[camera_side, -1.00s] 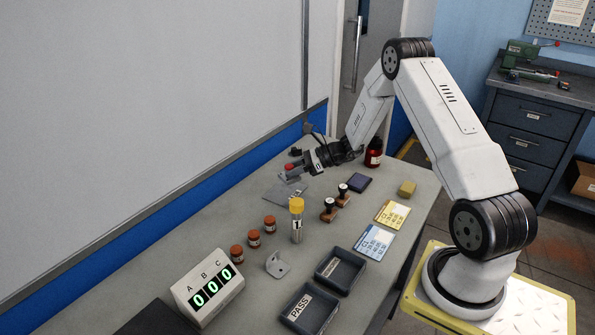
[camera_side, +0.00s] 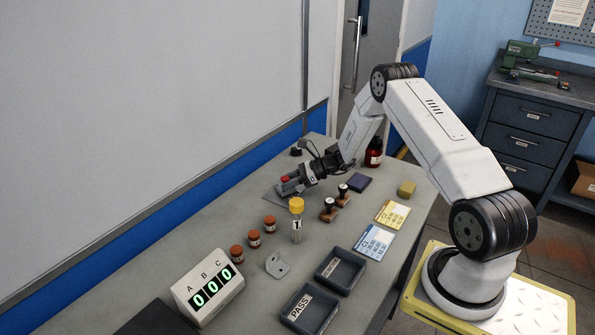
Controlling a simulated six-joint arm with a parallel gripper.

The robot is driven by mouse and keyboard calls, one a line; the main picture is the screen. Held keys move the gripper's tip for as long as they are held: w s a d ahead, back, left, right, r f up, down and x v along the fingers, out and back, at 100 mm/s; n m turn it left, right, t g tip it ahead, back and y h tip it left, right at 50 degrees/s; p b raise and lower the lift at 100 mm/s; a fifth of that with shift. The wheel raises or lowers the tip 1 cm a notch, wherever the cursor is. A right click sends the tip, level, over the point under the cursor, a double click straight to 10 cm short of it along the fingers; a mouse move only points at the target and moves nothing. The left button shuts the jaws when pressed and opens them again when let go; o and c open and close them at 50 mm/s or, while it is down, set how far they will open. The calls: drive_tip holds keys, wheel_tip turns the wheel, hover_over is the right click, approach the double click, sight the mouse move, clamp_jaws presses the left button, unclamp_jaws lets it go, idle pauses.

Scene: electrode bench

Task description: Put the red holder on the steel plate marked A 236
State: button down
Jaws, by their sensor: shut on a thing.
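The red holder (camera_side: 285,178) shows as a small red top between the fingers of my gripper (camera_side: 286,186). My gripper is shut on it, low over the steel plate (camera_side: 270,197) on the far side of the bench. The plate is a flat grey sheet, now partly hidden by the gripper. I cannot read its marking, and I cannot tell whether the holder touches it.
A yellow-capped tube (camera_side: 297,222) and two stamps (camera_side: 329,209) stand close to the gripper on the near side. A dark red bottle (camera_side: 374,153) stands behind.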

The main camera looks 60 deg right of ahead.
drive_tip(key=shift+f, duration=0.2)
drive_tip(key=shift+c, duration=1.8)
unclamp_jaws()
drive_tip(key=shift+f, duration=0.1)
drive_tip(key=shift+r, duration=0.2)
drive_tip(key=v, duration=1.2)
